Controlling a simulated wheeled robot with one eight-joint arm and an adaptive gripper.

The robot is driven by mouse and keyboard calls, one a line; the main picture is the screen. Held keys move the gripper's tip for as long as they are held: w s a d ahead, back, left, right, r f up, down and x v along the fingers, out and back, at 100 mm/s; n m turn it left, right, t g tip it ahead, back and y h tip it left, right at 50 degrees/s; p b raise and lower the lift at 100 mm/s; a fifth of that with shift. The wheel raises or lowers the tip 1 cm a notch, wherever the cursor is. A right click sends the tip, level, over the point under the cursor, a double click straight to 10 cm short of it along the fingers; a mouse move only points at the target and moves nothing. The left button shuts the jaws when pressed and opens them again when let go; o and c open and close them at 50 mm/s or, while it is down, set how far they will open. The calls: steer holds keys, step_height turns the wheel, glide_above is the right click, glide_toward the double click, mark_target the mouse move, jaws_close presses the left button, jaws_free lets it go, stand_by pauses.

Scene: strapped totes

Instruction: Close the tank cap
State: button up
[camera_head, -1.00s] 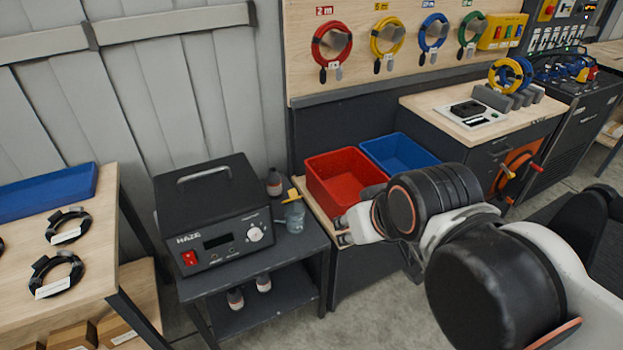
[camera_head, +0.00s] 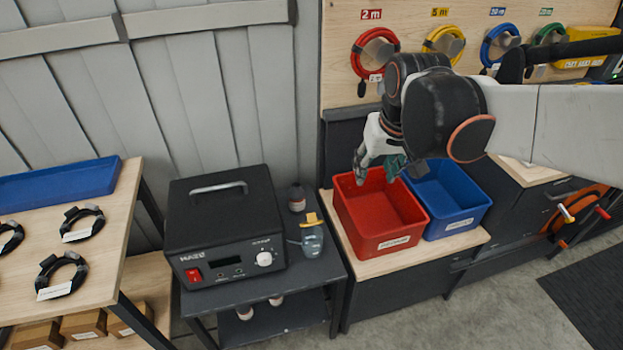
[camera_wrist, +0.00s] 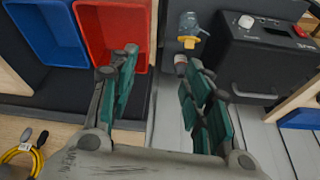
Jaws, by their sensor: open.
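The haze machine (camera_head: 222,225) is a black box with a red switch and a white knob on the small dark table. A clear, bluish tank (camera_head: 312,243) sits at its right side, with a yellow cap (camera_head: 312,219) at its top. The cap's exact angle is too small to tell. The wrist view also shows the tank (camera_wrist: 188,20) and the yellow cap (camera_wrist: 189,42), beyond my fingertips. My gripper (camera_head: 377,168) is open and empty, above the red bin's back left part, right of the tank and apart from it. Its green-padded fingers spread in the wrist view (camera_wrist: 162,56).
A dark bottle (camera_head: 297,197) with a pale label stands behind the tank. Red (camera_head: 391,241) and blue (camera_head: 462,224) bins stand on the cabinet to the right. A table (camera_head: 112,238) with black cable coils is on the left. A grey wall is behind.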

steer(key=w+a+f+n+g+p, duration=0.1)
steer(key=w+a+f, duration=0.2)
steer(key=w+a, duration=0.15)
steer(key=w+a+f+g+p, duration=0.1)
steer(key=w+a+f, duration=0.25)
steer(key=w, duration=0.25)
steer(key=g, duration=0.2)
glide_above(311, 214)
step_height(311, 214, down, 10)
steer(key=shift+n+h, duration=0.3)
steer(key=shift+n, duration=0.1)
step_height(311, 214, down, 14)
steer(key=b, duration=0.3)
steer(key=shift+c, duration=0.2)
steer(key=shift+w, duration=0.1)
jaws_close()
